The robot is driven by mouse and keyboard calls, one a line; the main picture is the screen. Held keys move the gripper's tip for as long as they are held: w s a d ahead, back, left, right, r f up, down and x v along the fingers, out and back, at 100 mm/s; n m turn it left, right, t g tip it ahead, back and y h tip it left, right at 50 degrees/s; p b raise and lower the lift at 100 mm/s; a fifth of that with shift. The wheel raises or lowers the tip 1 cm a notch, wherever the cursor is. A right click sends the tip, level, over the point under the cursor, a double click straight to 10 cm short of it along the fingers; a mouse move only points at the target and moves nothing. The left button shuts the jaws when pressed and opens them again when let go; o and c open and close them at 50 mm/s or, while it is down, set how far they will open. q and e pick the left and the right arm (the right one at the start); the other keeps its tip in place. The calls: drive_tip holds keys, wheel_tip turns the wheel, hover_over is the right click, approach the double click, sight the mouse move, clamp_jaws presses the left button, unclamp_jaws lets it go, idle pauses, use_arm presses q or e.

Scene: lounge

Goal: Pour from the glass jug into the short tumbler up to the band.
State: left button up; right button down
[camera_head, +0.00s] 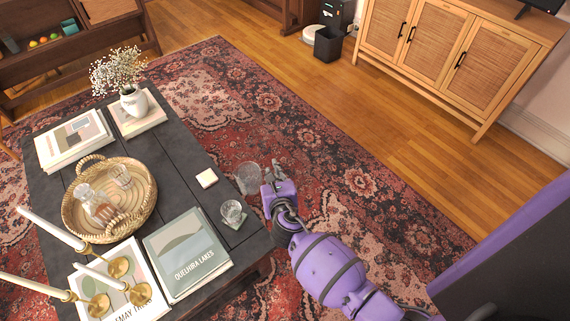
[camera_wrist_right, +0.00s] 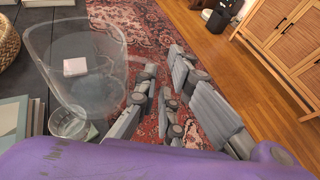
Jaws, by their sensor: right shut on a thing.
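The clear glass jug (camera_head: 248,178) is at the table's right edge in the head view. It fills the left of the right wrist view (camera_wrist_right: 70,50). My right gripper (camera_head: 272,190) is at the jug's right side, shut on it; its fingers (camera_wrist_right: 158,92) are by the handle side. I cannot tell how much liquid the jug holds. The short tumbler (camera_head: 232,210) stands upright on a coaster, just below the jug in the head view; it also shows in the wrist view (camera_wrist_right: 66,122), partly behind the jug. Its band and level are not clear. My left gripper is out of view.
A pale square coaster (camera_head: 207,178) lies bare left of the jug. A woven tray (camera_head: 148,207) holds a decanter and a glass. Books (camera_head: 187,252), brass candlesticks (camera_head: 118,267) and a flower vase (camera_head: 134,101) crowd the dark table. Open rug (camera_head: 330,150) lies to the right.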

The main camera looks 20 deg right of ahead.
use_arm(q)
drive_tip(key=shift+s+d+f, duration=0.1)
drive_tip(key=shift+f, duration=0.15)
use_arm(e)
drive_tip(key=shift+y, duration=0.3)
drive_tip(key=a+f, duration=0.1)
drive_tip(key=w+a+f, duration=0.1)
drive_tip(key=f, duration=0.1)
drive_tip(key=shift+a+f, duration=0.2)
drive_tip(key=shift+f, duration=0.05)
use_arm(q)
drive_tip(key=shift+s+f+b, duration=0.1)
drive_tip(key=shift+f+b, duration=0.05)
drive_tip(key=shift+b, duration=0.2)
use_arm(e)
drive_tip(key=shift+f, duration=0.15)
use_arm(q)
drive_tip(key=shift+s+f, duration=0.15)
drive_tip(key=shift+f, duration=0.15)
use_arm(e)
drive_tip(key=shift+f, duration=0.3)
use_arm(q)
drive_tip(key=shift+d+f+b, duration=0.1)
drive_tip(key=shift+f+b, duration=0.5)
drive_tip(key=shift+b, duration=0.2)
use_arm(e)
drive_tip(key=shift+f, duration=0.6)
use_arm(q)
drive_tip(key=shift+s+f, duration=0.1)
